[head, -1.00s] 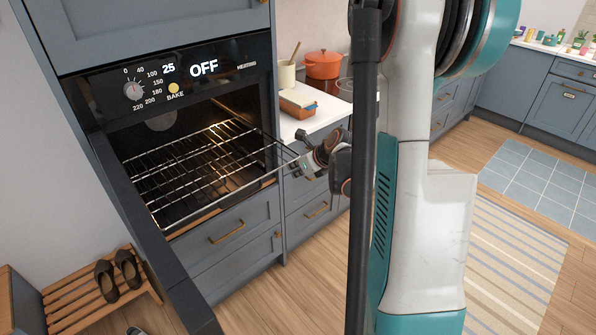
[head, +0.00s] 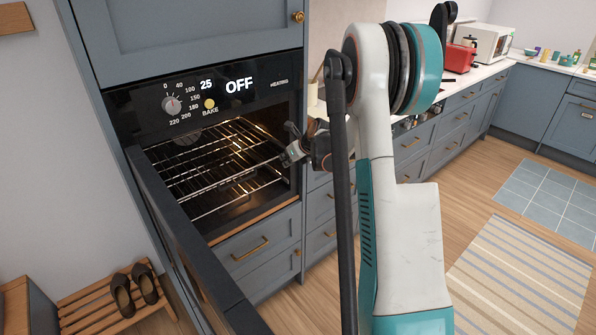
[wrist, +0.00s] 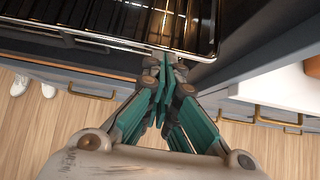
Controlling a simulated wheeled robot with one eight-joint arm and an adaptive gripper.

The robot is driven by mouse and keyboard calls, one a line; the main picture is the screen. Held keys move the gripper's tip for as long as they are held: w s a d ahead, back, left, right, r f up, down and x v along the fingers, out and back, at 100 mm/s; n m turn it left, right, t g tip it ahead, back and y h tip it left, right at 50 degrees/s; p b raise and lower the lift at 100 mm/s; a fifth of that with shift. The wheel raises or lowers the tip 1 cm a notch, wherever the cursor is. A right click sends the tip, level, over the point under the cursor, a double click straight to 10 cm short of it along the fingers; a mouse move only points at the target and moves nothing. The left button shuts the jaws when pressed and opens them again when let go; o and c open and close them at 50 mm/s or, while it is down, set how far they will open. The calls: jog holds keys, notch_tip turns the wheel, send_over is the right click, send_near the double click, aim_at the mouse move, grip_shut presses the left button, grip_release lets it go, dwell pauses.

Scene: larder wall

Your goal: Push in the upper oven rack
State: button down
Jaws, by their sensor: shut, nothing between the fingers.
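The upper oven rack (head: 215,165) is a wire shelf inside the lit oven (head: 278,120). Its front bar lies near the oven opening, and the rack also shows at the top of the wrist view (wrist: 95,27). My gripper (head: 285,158) is at the right end of the front bar. In the wrist view my gripper (wrist: 164,55) is shut and empty, its fingertips at the rack's front edge. I cannot tell for sure whether they touch it. A lower rack seems to sit beneath, partly hidden by the upper one.
The dark oven door (head: 190,235) stands open on the left. Drawers with brass handles (head: 250,248) are below the oven. A counter with a red toaster (head: 460,58) runs to the right. A wooden shoe rack (head: 95,310) stands at lower left.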

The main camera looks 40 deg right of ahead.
aim_at(275, 151)
jog(key=w, duration=0.6)
jog(key=shift+w+a, duration=0.2)
jog(key=shift+w, duration=0.25)
jog(key=shift+r, duration=0.1)
jog(key=shift+d, duration=0.1)
